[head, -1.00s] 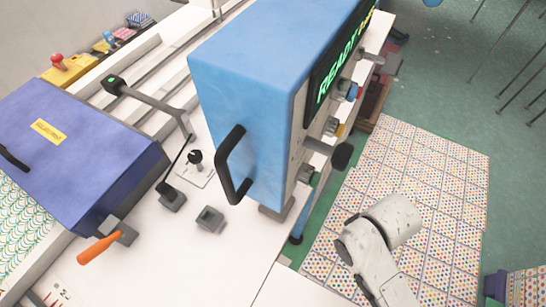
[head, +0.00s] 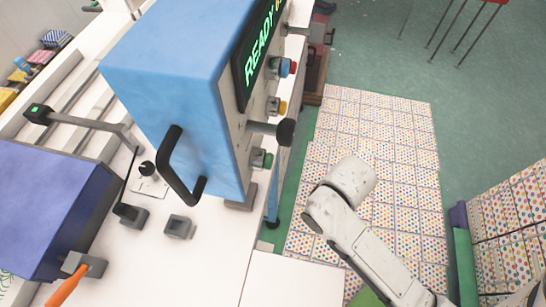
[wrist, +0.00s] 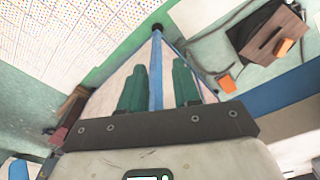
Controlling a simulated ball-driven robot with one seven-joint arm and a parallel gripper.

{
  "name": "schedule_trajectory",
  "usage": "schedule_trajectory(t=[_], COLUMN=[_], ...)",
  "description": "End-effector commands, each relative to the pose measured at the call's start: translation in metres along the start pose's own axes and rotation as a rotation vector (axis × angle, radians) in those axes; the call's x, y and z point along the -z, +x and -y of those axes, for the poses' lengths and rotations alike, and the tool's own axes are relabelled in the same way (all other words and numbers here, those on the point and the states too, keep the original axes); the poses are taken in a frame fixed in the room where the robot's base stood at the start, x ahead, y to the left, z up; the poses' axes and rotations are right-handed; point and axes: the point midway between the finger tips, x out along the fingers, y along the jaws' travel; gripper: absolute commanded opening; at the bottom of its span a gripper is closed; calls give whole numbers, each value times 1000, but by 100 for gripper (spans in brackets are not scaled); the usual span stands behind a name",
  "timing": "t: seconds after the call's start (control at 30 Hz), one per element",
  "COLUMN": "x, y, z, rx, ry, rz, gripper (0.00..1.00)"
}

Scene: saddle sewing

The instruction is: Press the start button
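The blue machine box (head: 170,75) stands on the white table in the head view, with a lit "READY" display (head: 258,45) on its right-hand face. A green button (head: 267,160) in a grey housing sits low on that face. No label marks it as the start button. A yellow button (head: 280,107) and a red button with a blue part (head: 287,67) sit farther along. My gripper (wrist: 157,75) shows in the wrist view with two green fingers apart and nothing between them touching. The head view shows my arm right of the machine, but not the fingers. No button shows clearly in the wrist view.
A black-knobbed lever (head: 285,132) sticks out beside the green button. A black handle (head: 178,168) is on the machine's near side. A purple-blue box (head: 45,205) stands at left. A stool (head: 490,5) is at the back.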

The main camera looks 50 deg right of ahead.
Motion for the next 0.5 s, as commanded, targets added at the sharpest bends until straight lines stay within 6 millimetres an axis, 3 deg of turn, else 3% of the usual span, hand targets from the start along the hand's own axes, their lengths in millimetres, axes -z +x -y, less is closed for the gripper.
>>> schedule_trajectory(t=[0.3, 0.5], x=[0, 0], y=[0, 0], z=[0, 0], rx=[0, 0], ry=[0, 0], rz=[0, 0], gripper=[1, 0])
